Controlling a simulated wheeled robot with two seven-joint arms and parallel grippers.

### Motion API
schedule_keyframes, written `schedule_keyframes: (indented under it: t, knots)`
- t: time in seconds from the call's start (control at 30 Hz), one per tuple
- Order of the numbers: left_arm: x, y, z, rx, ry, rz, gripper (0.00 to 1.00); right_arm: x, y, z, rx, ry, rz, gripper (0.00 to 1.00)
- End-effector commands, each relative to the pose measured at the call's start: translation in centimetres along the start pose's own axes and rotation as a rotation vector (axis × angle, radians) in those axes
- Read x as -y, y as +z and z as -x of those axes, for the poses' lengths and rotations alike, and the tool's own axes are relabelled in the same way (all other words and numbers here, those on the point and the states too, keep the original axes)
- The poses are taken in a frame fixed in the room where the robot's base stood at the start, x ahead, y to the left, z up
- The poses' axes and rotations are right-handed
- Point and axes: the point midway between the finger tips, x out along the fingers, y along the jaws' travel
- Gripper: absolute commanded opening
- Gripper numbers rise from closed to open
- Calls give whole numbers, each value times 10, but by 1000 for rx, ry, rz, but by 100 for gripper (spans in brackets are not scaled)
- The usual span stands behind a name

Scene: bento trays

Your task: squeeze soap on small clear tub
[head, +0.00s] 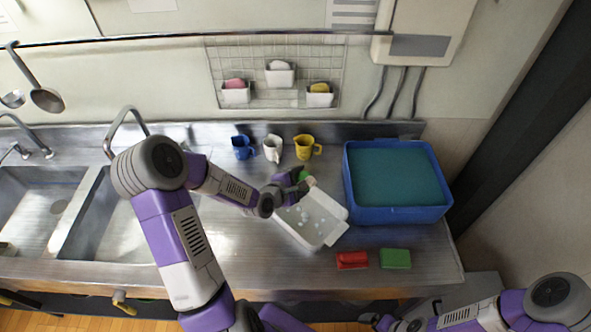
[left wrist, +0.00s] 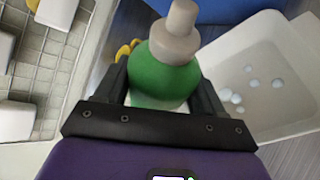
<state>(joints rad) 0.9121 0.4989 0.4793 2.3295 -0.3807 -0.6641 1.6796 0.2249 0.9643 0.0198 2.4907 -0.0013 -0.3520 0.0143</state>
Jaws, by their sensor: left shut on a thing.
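A green soap bottle (left wrist: 163,72) with a beige pump top is gripped between the fingers of my left gripper (left wrist: 162,88). In the head view the bottle (head: 306,175) shows as a small green patch at my left gripper (head: 296,187), tilted over the tub's upper edge. The small clear tub (head: 330,236) looks whitish and lies on the counter, with several pale drops inside. It also shows at the right of the left wrist view (left wrist: 290,88). My right gripper (head: 372,320) is low at the bottom edge, away from the tub; its fingers are too small to read.
A blue bin (head: 398,216) stands right of the tub. Blue (head: 242,148), white (head: 272,149) and yellow (head: 304,147) mugs stand behind. Red (head: 352,260) and green (head: 395,259) blocks lie in front. A sink (head: 115,225) is at left. A wire rack (head: 275,75) hangs behind.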

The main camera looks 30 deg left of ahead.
Motion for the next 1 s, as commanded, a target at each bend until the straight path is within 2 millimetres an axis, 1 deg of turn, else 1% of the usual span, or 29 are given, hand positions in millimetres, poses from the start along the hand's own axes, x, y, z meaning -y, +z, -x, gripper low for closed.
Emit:
schedule_keyframes:
  t: [0.03, 0.57, 0.7, 0.73, 0.8, 1.0]
  knots:
    - [-8, 5, 5, 7, -7, 24, 26, 5, 1, 14, 0, 0, 0, 94]
    - [-26, 31, 22, 99, -117, 287, 26, 33, 4, 89, 0, 0, 0, 94]
    - [-32, 40, 28, 131, -153, 377, 26, 41, 5, 108, 0, 0, 0, 94]
    - [-32, 41, 29, 139, -160, 395, 26, 41, 5, 109, 0, 0, 0, 94]
    - [-32, 43, 30, 157, -181, 448, 26, 38, 4, 103, -1, 0, 0, 94]
    - [-42, 56, 39, 207, -238, 585, 26, 38, 5, 101, 0, 0, 0, 94]
